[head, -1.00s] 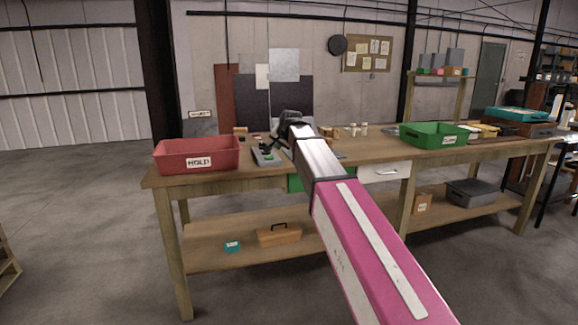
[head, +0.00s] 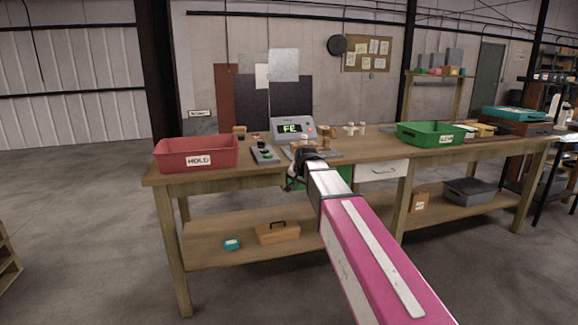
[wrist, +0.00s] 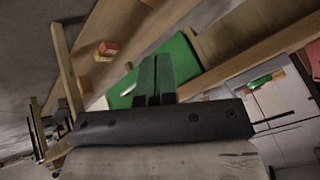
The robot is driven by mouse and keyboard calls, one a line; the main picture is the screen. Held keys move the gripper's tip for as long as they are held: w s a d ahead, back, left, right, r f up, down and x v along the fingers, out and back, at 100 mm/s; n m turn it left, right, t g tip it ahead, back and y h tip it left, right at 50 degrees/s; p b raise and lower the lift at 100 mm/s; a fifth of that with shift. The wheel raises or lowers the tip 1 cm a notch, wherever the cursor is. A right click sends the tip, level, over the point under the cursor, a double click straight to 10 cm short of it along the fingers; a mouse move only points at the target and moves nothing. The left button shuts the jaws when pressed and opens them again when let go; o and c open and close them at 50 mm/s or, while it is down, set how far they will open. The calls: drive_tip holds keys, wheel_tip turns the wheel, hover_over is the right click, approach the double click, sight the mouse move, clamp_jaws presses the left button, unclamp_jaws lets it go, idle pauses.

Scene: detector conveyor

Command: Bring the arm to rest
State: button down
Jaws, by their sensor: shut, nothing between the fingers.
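My arm, pink and white, reaches from the lower right of the head view towards the bench. My gripper (head: 296,180) is dark and sits at the front edge of the workbench (head: 200,178), low over the edge. In the wrist view its two fingers (wrist: 155,78) are together, with nothing between them. Beyond the fingers in the wrist view are a green surface (wrist: 188,62) and the wooden bench frame. The head view shows the gripper small, partly hidden behind its own wrist.
A red HOLD bin (head: 170,153) stands at the bench's left end, a green bin (head: 420,133) to the right. A grey display unit (head: 280,129) reads FE behind the gripper. A lower shelf (head: 215,254) holds an orange toolbox (head: 278,235). Open floor lies in front.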

drive_tip(key=s+d+f+n+g, duration=0.1)
drive_tip(key=s+d+f+g, duration=0.1)
drive_tip(key=s+d+f, duration=0.3)
drive_tip(key=s+d+f+n+g+h, duration=0.1)
drive_tip(key=s+d+f, duration=0.4)
drive_tip(key=s+f, duration=0.8)
drive_tip(key=s+d+f+n+g+h, duration=0.1)
drive_tip(key=s+d+f+g, duration=0.2)
drive_tip(key=s+f, duration=0.6)
drive_tip(key=s+d, duration=0.1)
drive_tip(key=d, duration=0.1)
drive_tip(key=shift+d, duration=0.35)
